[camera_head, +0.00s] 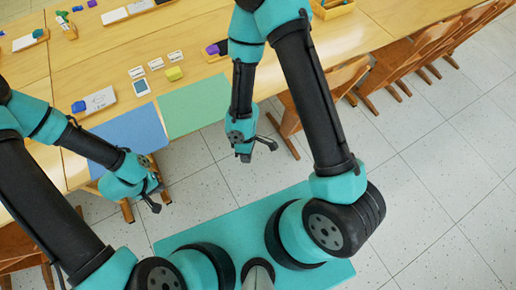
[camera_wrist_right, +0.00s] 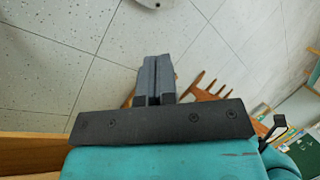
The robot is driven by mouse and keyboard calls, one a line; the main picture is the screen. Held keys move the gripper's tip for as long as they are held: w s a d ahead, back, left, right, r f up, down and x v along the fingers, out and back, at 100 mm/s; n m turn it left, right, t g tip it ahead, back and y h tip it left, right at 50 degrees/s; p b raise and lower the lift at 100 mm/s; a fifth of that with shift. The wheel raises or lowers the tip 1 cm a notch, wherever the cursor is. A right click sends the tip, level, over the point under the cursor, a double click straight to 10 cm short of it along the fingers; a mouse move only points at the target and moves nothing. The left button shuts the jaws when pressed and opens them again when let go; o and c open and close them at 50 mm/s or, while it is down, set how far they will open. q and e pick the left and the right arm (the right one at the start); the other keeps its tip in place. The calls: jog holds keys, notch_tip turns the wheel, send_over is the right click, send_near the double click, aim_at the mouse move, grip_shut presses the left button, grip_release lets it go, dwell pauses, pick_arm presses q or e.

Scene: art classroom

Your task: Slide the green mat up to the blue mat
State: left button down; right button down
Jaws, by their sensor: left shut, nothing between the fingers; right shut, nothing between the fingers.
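The green mat (camera_head: 194,105) lies on the wooden table near its front edge in the head view. The blue mat (camera_head: 128,136) lies to its left, also near the front edge. The two mats' facing edges are close together; I cannot tell whether they touch. My left gripper (camera_head: 154,202) is shut and empty, off the table in front of the blue mat, whose lower part my left arm partly hides. My right gripper (camera_head: 259,151) is shut and empty, off the table to the right of and below the green mat. In the right wrist view its shut fingers (camera_wrist_right: 155,80) point over the floor.
A yellow block (camera_head: 174,74), several small white cards (camera_head: 157,63) and a phone-like item (camera_head: 140,87) lie behind the mats. A white pad (camera_head: 100,99) lies behind the blue mat. Wooden chairs (camera_head: 400,65) stand along the table at the right.

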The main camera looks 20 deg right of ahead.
jog(key=d+m+t, duration=0.1)
jog(key=m, duration=0.1)
jog(key=w+d+f+m+y, duration=0.1)
jog(key=d+m, duration=0.1)
jog(key=m, duration=0.1)
jog(key=d+m+t+y, duration=0.1)
jog(key=d+m, duration=0.1)
jog(key=shift+w+d+f+m+t, duration=0.2)
jog(key=shift+w+f+m+t, duration=0.1)
jog(key=shift+w+f, duration=0.05)
